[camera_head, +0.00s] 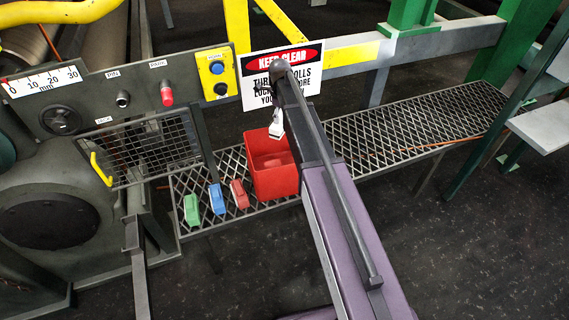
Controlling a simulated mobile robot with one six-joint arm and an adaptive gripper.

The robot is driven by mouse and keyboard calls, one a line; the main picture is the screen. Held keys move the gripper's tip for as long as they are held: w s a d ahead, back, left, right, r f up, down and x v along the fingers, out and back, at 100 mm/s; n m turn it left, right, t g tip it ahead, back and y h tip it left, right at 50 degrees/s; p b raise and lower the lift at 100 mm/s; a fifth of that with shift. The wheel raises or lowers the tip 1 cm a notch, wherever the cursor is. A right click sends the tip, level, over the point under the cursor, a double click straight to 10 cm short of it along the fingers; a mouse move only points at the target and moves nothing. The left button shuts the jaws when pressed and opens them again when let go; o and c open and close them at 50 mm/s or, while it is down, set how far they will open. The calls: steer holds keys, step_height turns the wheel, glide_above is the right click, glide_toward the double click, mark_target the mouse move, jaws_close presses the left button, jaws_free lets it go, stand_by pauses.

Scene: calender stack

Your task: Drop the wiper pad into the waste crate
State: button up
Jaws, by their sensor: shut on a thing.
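The red waste crate (274,181) stands open-topped on the mesh walkway shelf. My gripper (275,106) is small and dark in this view, partly covered by my own arm, above the back of the crate. It is shut on a whitish piece, which I take to be the wiper pad (277,122). The pad hangs tilted over the crate's back rim area, apparently above it; its exact height is hard to tell. My arm hides part of the crate's right side.
Green (191,209), blue (217,199) and red (239,194) blocks lie left of the crate on the mesh shelf (400,123). A "KEEP CLEAR" sign (255,70) stands close behind my gripper. A control panel (135,92) and wire guard (150,148) are at left.

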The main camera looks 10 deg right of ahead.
steer(key=shift+s+r, duration=0.1)
steer(key=s+d+r+p, duration=0.1)
steer(key=s+r+p, duration=0.3)
steer(key=r+p, duration=0.1)
steer(key=shift+s+r+p, duration=0.3)
steer(key=shift+p, duration=0.1)
steer(key=shift+d+f, duration=0.1)
steer(key=shift+f, duration=0.15)
stand_by(0.3)
steer(key=shift+f+b, duration=2.8)
steer(key=shift+b, duration=0.25)
steer(key=o, duration=1)
steer(key=shift+o, duration=0.2)
